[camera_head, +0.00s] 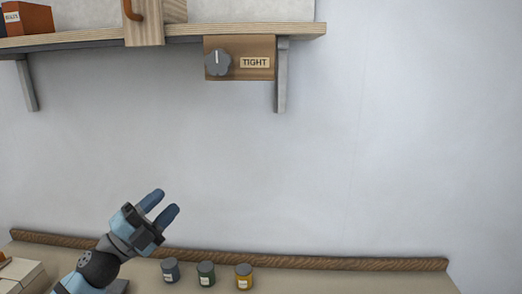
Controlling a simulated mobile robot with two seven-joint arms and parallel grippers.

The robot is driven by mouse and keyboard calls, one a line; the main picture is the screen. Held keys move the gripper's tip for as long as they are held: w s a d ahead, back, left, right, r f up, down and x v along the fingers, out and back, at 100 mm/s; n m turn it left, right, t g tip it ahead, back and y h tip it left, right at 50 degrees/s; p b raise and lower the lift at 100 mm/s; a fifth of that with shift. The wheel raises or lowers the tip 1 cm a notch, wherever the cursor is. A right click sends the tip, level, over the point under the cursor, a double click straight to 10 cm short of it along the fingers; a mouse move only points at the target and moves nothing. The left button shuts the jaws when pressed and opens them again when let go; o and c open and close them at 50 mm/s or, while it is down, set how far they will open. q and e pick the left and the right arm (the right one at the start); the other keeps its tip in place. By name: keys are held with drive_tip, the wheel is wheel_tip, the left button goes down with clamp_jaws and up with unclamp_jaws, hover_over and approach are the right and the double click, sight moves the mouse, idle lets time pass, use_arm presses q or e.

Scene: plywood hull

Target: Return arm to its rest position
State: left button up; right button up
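My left gripper (162,206) comes in from the lower left in the head view. Its two dark blue fingers point up and to the right and stand apart with a gap between them. Nothing shows between the fingers. The gripper is in front of the bare wall, above the rope-like edging at the back of the bench, and appears apart from everything. My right arm and gripper do not show in the view.
A wooden shelf (300,30) hangs above; a panel with a grey knob (217,62) and a "TIGHT" label (254,62) sits under it. Small blue (170,271), green (206,274) and yellow (244,277) jars stand on the bench (350,282). The wall between is clear.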

use_arm(q)
drive_tip(key=s+a+f+n+t+y+p, duration=0.1)
drive_tip(key=s+f+n+y, duration=0.3)
drive_tip(key=f+n+y, duration=0.55)
drive_tip(key=s+f+n+t+y, duration=0.25)
drive_tip(key=f+n, duration=0.45)
drive_tip(key=f, duration=0.7)
drive_tip(key=s+d+f+n+g+y+p, duration=0.1)
drive_tip(key=s+f+n+g+y, duration=0.2)
drive_tip(key=s+f, duration=1.6)
drive_tip(key=s+n+g, duration=0.2)
drive_tip(key=n+g, duration=0.2)
drive_tip(key=g, duration=0.1)
drive_tip(key=shift+d+f, duration=0.25)
drive_tip(key=shift+w, duration=0.1)
